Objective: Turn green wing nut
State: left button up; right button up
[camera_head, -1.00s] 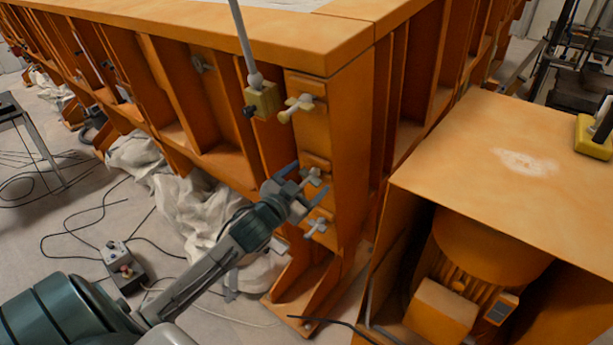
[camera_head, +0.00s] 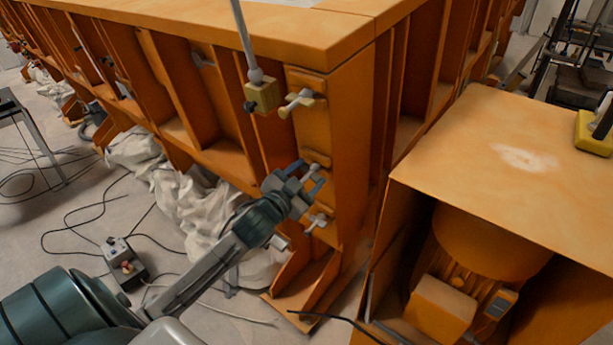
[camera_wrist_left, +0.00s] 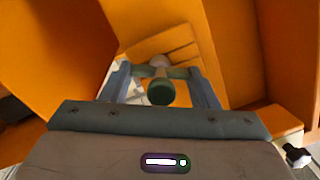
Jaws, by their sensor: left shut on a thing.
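The green wing nut (camera_wrist_left: 160,92) is between the two fingers of my left gripper (camera_wrist_left: 162,76) in the left wrist view. Its dark green round end faces the camera, and its wings reach sideways to the fingers. My left gripper is shut on it. In the head view, my left gripper (camera_head: 305,181) is at the orange corner post (camera_head: 343,165), around the middle of three wing nuts, and mostly hides the nut. My right gripper is not in view.
An upper wing nut (camera_head: 298,102) and a lower wing nut (camera_head: 316,222) sit on the same post. A yellowish block (camera_head: 262,97) on a grey rod hangs at upper left. An orange motor housing (camera_head: 480,150) stands close on the right. Cloth and cables lie on the floor.

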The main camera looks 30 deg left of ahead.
pick_arm(q)
jog(key=m, duration=0.3)
jog(key=shift+d+f+t+y, duration=0.1)
jog(key=shift+t+y, duration=0.2)
jog(key=shift+y, duration=0.1)
jog(key=m, duration=0.3)
jog(key=shift+f+m+y+b, duration=0.1)
jog(key=shift+m+y+b, duration=0.2)
jog(key=shift+y+b, duration=0.1)
jog(key=m, duration=0.3)
jog(key=m+t+b, duration=0.1)
jog(key=m, duration=0.2)
jog(key=m+t+b, duration=0.1)
jog(key=m, duration=0.2)
jog(key=shift+w+f+m, duration=0.1)
jog(key=shift+f+m, duration=0.2)
jog(key=shift+m, duration=0.1)
jog(key=m+t+b, duration=0.1)
jog(key=m, duration=0.3)
jog(key=shift+f+h, duration=0.1)
jog(key=shift+h, duration=0.3)
jog(key=m+b, duration=0.1)
jog(key=m, duration=0.3)
jog(key=shift+h, duration=0.4)
jog(key=shift+m+t+h+b, duration=0.3)
jog(key=shift+m+h, duration=0.3)
jog(key=shift+m, duration=1.6)
jog(key=shift+a, duration=0.2)
